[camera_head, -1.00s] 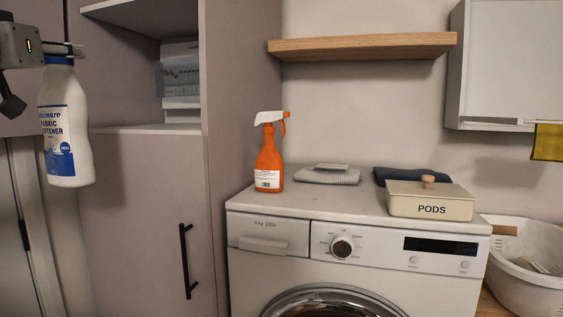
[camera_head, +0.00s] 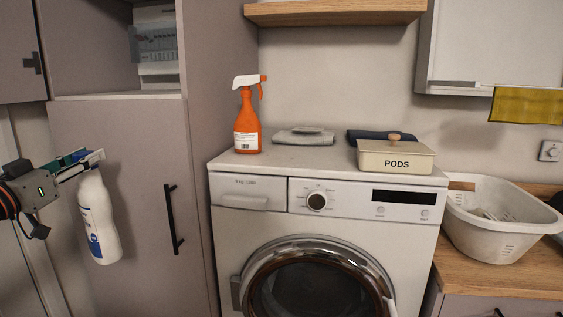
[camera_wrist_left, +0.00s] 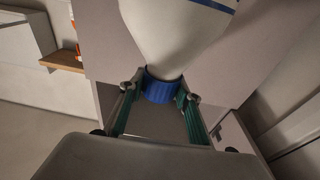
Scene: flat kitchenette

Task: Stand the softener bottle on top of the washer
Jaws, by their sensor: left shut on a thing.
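The softener bottle (camera_head: 99,219) is white with a blue label and hangs upright, slightly tilted, at the left of the head view. My left gripper (camera_head: 88,160) is shut on its top end. In the left wrist view the blue cap (camera_wrist_left: 163,88) sits between the green-padded fingers (camera_wrist_left: 158,108), with the white bottle body (camera_wrist_left: 172,35) beyond. The washer (camera_head: 320,215) stands right of the bottle, which is well apart from it and lower than its top. My right gripper is not in view.
On the washer top stand an orange spray bottle (camera_head: 247,122) at the left, folded grey cloth (camera_head: 303,137), dark cloth (camera_head: 378,136) and a PODS box (camera_head: 396,157). The front middle of the top is bare. A wooden shelf (camera_head: 330,13) hangs above. A laundry basket (camera_head: 497,215) stands right.

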